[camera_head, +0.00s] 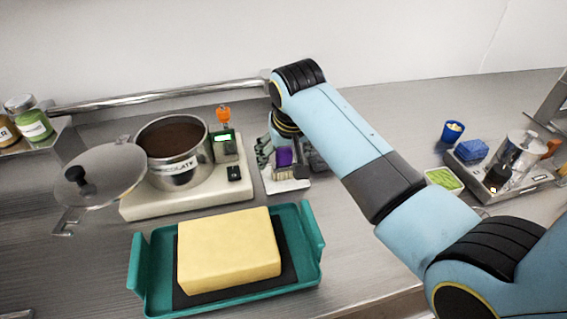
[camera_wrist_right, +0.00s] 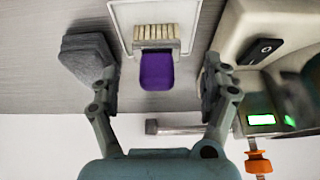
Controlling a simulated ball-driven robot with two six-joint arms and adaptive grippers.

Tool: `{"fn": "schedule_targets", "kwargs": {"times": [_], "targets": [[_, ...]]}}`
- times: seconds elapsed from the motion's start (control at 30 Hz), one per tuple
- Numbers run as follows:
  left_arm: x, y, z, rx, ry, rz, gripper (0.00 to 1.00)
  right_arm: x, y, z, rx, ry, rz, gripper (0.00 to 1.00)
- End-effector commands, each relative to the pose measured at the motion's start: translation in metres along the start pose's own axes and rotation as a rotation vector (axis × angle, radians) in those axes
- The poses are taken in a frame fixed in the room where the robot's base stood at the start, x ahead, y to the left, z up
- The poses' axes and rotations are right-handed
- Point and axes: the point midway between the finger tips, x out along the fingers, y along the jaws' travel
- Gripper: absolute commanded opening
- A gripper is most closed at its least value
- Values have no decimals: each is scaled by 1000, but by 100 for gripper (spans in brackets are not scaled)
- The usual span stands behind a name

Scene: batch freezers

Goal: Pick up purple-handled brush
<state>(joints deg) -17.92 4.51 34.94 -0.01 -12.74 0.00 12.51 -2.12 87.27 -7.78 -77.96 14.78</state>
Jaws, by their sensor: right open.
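The brush has a purple handle (camera_head: 284,157) and pale bristles, and it lies on a white tray (camera_head: 283,184) beside the chocolate warmer. It also shows in the right wrist view, with the purple handle (camera_wrist_right: 156,70) pointing toward the gripper and the bristles (camera_wrist_right: 157,33) farther away. My right gripper (camera_wrist_right: 160,78) is open, with one finger on each side of the purple handle and a gap on both sides. In the head view my right gripper (camera_head: 288,155) is partly hidden by its own arm. My left gripper is out of view.
A pot of chocolate (camera_head: 173,152) stands on a white warmer (camera_head: 186,200) left of the brush. A teal tray (camera_head: 222,296) with a yellow block (camera_head: 228,250) is in front. A dark grey block (camera_wrist_right: 88,54) is close beside one right finger. A metal rail (camera_head: 160,95) runs behind.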

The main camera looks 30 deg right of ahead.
Motion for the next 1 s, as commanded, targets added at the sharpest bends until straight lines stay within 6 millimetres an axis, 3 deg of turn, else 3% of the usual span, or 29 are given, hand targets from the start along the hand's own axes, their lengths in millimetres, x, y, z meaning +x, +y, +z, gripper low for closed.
{"fn": "schedule_targets", "kwargs": {"times": [0.4,0.67,1.0], "targets": [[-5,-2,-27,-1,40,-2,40,49,4,-6,-1,-1,0,81],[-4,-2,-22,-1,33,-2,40,52,4,-6,0,0,0,81],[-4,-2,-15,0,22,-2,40,52,4,-6,0,0,0,39]]}}
